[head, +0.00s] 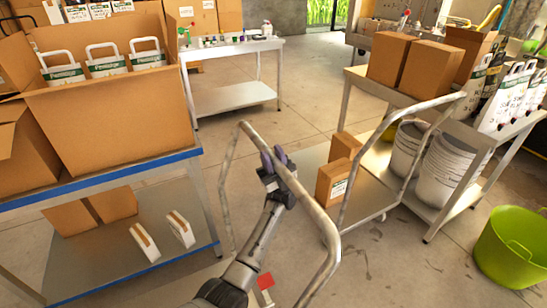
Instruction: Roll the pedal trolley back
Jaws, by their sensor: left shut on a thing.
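A trolley with a worn, pale tubular push handle (310,208) stands at the bottom centre. My left gripper (278,165) is shut on the upper bar of this handle, nearer its far end. My left arm reaches up to it from the bottom of the picture. A small red pedal (265,282) shows low down beside my arm. Most of the trolley's deck is hidden or out of the picture. My right gripper is not in view.
A second trolley (372,195) with cardboard boxes (332,182) stands close on the right. A blue-edged bench (110,171) stands on the left, a bucket-laden table (462,135) on the right. A green tub (515,245) is at lower right. Concrete floor lies open beyond.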

